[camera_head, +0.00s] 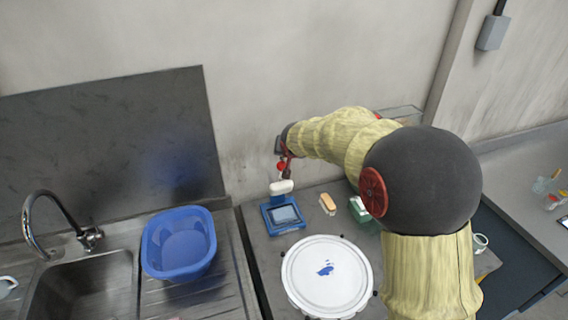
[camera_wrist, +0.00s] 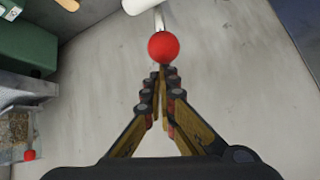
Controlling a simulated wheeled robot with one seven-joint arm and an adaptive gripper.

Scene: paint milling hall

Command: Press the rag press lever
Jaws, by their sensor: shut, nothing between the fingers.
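A red ball knob (camera_wrist: 163,47) on a pale metal rod shows just past my fingertips in the wrist view; I take it for the lever. A red ball (camera_head: 282,166) also shows beside my gripper in the head view. My gripper (camera_wrist: 161,72) is shut and empty, its tips right by the knob; I cannot tell whether they touch it. In the head view my gripper (camera_head: 288,174) points down near the wall, above a white rounded piece (camera_head: 281,187) at the back of a blue device (camera_head: 284,217). The lever's base is not clearly visible.
A wooden-handled brush (camera_head: 327,203) and a green box (camera_head: 358,209) stand right of the blue device. A round white lid (camera_head: 327,275) is in front. A blue basin (camera_head: 179,243) and sink (camera_head: 85,290) are left. A clear-sided box (camera_head: 402,114) is behind my arm.

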